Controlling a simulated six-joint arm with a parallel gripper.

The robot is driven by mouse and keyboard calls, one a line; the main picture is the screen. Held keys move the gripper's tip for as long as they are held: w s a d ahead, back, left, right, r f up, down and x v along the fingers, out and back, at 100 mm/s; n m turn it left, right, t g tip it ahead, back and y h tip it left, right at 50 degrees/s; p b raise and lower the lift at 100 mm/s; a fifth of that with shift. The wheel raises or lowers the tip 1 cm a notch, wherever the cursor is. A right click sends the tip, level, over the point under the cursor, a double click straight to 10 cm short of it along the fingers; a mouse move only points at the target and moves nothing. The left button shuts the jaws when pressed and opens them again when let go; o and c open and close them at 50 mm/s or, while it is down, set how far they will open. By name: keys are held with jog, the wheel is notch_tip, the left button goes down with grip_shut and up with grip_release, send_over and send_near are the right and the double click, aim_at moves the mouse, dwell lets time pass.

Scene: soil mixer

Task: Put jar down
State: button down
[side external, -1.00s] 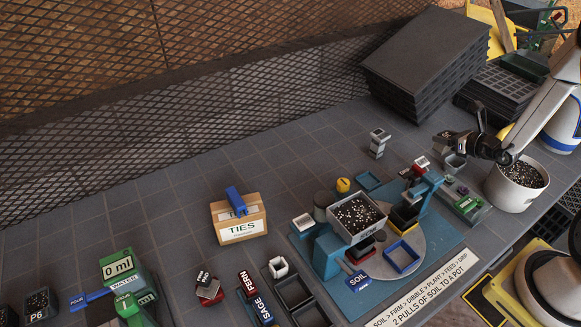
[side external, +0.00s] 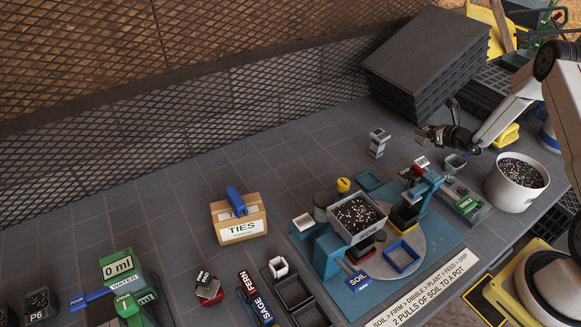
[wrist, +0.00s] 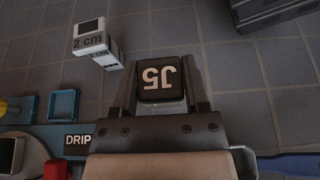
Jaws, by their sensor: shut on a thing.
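In the side external view my gripper (side external: 434,134) is over the back right of the bench, right of the grey 2 cm block and behind the blue mat. The jar is too small and dark there to make out clearly, and its height above the bench is hard to tell.
The 2 cm block (side external: 377,145) stands close by, left of my gripper; it also shows in the wrist view (wrist: 92,42). Stacked black trays (side external: 425,60) are behind. The soil bucket (side external: 516,182) stands to the right. Bare tiled bench lies left of the block.

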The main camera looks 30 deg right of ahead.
jog(key=shift+w+d+f, duration=0.25)
jog(key=shift+w+f, duration=0.25)
jog(key=shift+f, duration=0.15)
jog(key=shift+w+d+f, duration=0.25)
jog(key=shift+w+f, duration=0.25)
jog(key=shift+f, duration=0.2)
jog(key=shift+w+d+f, duration=0.25)
jog(key=shift+w+f, duration=0.25)
jog(key=shift+f, duration=0.15)
jog(key=shift+f, duration=0.1)
jog(key=shift+w+d+f, duration=0.1)
jog(key=shift+w+f, duration=0.05)
jog(key=shift+f, duration=1.5)
jog(key=shift+c, duration=0.5)
grip_release()
jog(key=shift+f, duration=0.15)
jog(key=shift+r, duration=0.2)
jog(key=shift+v, duration=6)
